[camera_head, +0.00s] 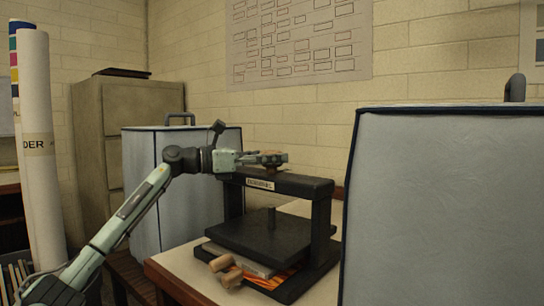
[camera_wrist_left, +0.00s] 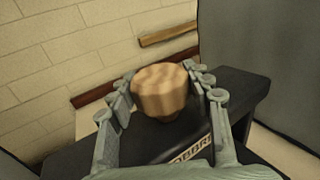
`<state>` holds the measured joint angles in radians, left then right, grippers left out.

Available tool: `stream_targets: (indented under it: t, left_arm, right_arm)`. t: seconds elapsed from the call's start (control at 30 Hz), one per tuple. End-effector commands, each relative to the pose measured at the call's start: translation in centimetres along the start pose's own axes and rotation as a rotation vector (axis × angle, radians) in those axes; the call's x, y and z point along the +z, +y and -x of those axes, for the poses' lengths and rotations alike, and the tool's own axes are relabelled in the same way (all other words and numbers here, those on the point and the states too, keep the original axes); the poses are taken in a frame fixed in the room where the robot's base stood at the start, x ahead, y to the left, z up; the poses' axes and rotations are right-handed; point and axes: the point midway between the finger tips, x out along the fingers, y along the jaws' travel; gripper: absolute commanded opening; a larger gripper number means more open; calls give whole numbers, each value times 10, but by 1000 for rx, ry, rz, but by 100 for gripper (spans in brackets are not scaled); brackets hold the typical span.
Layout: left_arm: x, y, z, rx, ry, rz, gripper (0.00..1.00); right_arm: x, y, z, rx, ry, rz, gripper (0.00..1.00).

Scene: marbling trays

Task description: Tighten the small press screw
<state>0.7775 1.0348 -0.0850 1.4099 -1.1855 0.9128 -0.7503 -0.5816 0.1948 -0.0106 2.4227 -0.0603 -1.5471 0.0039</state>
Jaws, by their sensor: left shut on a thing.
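The small press (camera_head: 275,215) stands on a pale table, with a black frame and a flat dark plate under its crossbar. Its screw has a round wooden knob (camera_wrist_left: 160,90) above the crossbar (camera_wrist_left: 225,80). The knob also shows in the head view (camera_head: 271,157). My left gripper (camera_head: 268,158) reaches in from the left above the crossbar. In the left wrist view its fingers (camera_wrist_left: 160,92) stand on both sides of the knob, shut on it. The lower screw shaft (camera_head: 271,217) shows above the plate. My right gripper is not in view.
Two wooden cylinders (camera_head: 226,270) lie at the press's front left, beside papers and an orange sheet (camera_head: 270,281). A large grey-blue padded box (camera_head: 440,200) blocks the right side. Another box (camera_head: 140,190) stands behind my left arm.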

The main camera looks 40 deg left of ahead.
Motion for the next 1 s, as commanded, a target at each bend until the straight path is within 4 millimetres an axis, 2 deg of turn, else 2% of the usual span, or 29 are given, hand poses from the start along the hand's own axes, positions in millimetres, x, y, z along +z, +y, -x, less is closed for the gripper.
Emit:
stream_targets:
  t: [0.5, 0.53, 0.7, 1.0]
  left_arm:
    - [0, 0, 0, -25, 0, -3, 21]
    - [0, 0, 0, -25, 0, -3, 51]
    - [0, 0, 0, -26, 1, -2, 72]
    - [0, 0, 1, -26, 1, -1, 72]
  right_arm:
    - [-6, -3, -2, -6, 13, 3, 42]
    - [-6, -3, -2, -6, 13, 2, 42]
    - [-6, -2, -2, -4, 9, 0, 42]
    - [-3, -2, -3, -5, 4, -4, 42]
